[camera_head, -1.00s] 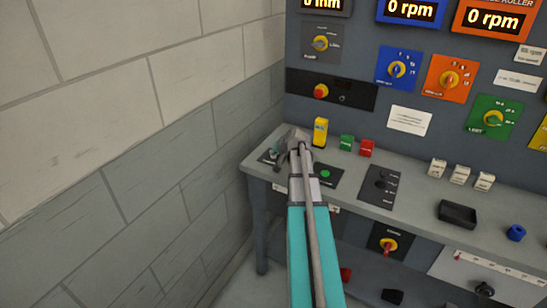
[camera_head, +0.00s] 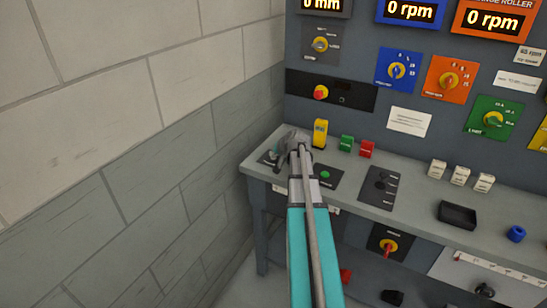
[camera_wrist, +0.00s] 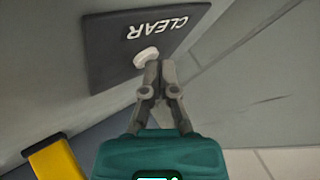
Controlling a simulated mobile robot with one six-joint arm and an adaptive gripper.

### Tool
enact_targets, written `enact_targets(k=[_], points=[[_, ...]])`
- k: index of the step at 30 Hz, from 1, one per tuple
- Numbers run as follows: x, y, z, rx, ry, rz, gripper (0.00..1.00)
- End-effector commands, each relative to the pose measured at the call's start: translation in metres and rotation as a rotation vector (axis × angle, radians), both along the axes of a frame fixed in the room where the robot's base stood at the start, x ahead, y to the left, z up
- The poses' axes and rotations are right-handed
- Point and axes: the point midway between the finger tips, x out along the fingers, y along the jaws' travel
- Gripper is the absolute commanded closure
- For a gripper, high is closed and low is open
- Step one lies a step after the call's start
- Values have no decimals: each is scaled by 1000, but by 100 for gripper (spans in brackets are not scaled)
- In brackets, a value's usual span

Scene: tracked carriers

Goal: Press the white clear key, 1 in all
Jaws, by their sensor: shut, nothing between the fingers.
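The white clear key (camera_wrist: 146,57) is a small round button on a dark plate (camera_wrist: 112,50) lettered CLEAR, seen in the wrist view. My gripper (camera_wrist: 159,66) is shut and empty, with its fingertips at the near edge of the key. I cannot tell whether the tips touch it. In the head view my gripper (camera_head: 281,157) is over the left end of the bench top, and my arm hides most of the plate there; the key itself cannot be made out.
A yellow block (camera_head: 320,133) stands behind my gripper, with green (camera_head: 346,143) and red (camera_head: 367,149) blocks beside it. A plate with a green button (camera_head: 326,175) lies just right of my arm. A grey block wall (camera_head: 150,190) is close on the left.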

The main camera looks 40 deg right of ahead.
Motion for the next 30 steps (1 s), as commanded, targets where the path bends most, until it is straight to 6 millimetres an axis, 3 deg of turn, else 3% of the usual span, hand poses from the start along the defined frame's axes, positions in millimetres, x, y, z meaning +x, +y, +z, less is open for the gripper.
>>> enact_targets(k=[8, 23, 30], points=[[0, 0, 13, 0, 0, 0, 100], [0, 0, 15, 0, 0, 0, 100], [0, 0, 29, 0, 0, 0, 100]])
